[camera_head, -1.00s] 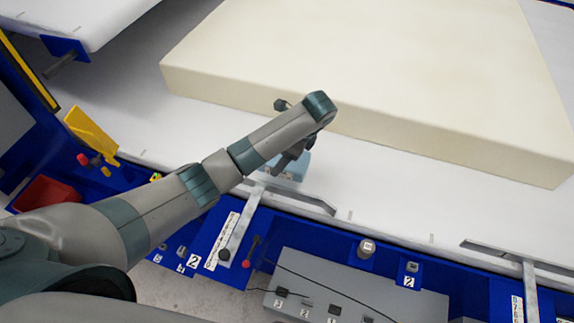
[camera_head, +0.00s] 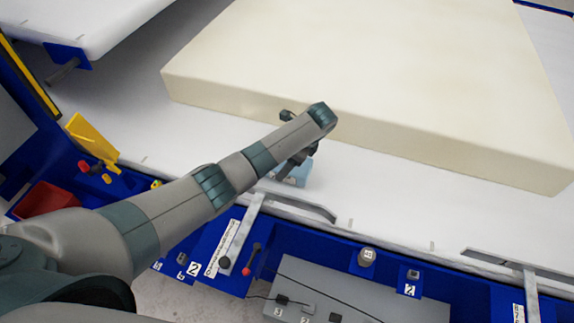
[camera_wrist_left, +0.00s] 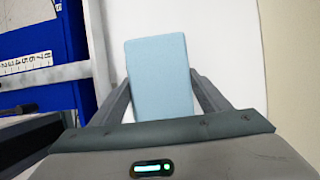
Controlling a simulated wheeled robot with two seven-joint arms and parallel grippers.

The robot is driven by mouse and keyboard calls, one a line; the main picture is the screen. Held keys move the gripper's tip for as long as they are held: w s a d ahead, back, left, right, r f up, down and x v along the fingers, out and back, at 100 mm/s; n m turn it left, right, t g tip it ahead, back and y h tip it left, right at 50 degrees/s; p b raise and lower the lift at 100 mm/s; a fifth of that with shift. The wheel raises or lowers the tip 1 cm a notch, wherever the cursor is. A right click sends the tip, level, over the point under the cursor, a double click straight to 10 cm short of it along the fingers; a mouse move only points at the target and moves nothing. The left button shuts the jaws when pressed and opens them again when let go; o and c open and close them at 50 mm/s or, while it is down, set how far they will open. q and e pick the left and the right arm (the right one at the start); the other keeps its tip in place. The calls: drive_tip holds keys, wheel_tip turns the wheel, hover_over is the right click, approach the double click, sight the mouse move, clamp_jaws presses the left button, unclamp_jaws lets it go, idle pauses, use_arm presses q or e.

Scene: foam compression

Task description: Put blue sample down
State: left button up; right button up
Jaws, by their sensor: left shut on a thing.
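The blue sample (camera_wrist_left: 160,75) is a light blue block between the fingers of my left gripper (camera_wrist_left: 160,95) in the left wrist view. In the head view the sample (camera_head: 295,176) shows partly below my left gripper (camera_head: 297,165), near the front edge of the white table (camera_head: 390,205). The gripper is shut on it. I cannot tell whether its underside touches the table. My right gripper is not in view.
A large cream foam block (camera_head: 380,80) lies on the table just behind my gripper. A metal guide bar (camera_head: 300,204) runs along the table's front edge close to the sample. A blue frame with a grey control box (camera_head: 350,290) stands in front.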

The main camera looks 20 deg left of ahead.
use_arm(q)
drive_tip(key=shift+f, duration=1)
drive_tip(key=shift+f, duration=0.1)
drive_tip(key=o, duration=1)
drive_tip(key=b+v, duration=0.1)
drive_tip(key=v, duration=0.5)
drive_tip(key=shift+d+r+b, duration=0.2)
drive_tip(key=shift+r+b, duration=0.05)
drive_tip(key=shift+b, duration=0.15)
drive_tip(key=p+v, duration=0.1)
drive_tip(key=v, duration=0.3)
drive_tip(key=shift+r, duration=0.35)
drive_tip(key=shift+d+r+p, duration=0.25)
drive_tip(key=shift+r+p, duration=0.15)
drive_tip(key=shift+r, duration=0.05)
